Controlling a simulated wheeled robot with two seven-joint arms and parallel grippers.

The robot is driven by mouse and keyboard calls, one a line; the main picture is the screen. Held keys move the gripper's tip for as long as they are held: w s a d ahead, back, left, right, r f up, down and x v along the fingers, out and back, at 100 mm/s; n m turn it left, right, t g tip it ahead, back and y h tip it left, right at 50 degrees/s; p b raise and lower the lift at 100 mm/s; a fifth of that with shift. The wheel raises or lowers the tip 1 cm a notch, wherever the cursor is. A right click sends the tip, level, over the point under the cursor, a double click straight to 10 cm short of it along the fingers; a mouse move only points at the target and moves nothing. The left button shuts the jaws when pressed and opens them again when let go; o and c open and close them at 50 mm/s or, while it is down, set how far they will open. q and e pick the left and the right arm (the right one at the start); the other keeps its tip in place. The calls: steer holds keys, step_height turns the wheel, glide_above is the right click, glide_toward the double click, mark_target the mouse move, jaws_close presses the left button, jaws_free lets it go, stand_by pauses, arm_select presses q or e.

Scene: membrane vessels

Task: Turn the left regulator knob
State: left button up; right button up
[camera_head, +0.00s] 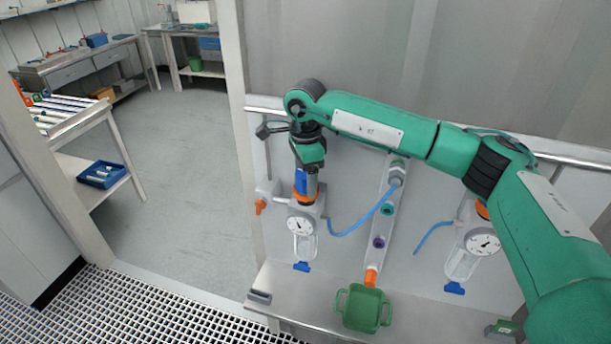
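The left regulator (301,224) stands against the panel, with a white dial gauge and a clear bowl below it. Its orange knob (303,198) shows at the top, partly hidden by my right gripper (305,188). That gripper points down at the knob from above, its blue and dark fingers right at it. I cannot tell whether the fingers press on the knob or only stand around it. My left gripper is not in view.
A second regulator (481,242) stands at the right, partly behind my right arm. A grey manifold (384,222) with blue hoses is between them. A green container (362,309) sits on the shelf below. Open floor (185,190) lies at the left.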

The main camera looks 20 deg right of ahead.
steer(key=shift+r, duration=0.15)
step_height(320, 180, up, 14)
steer(key=b, duration=0.5)
steer(key=shift+f, duration=0.25)
steer(key=shift+f, duration=0.1)
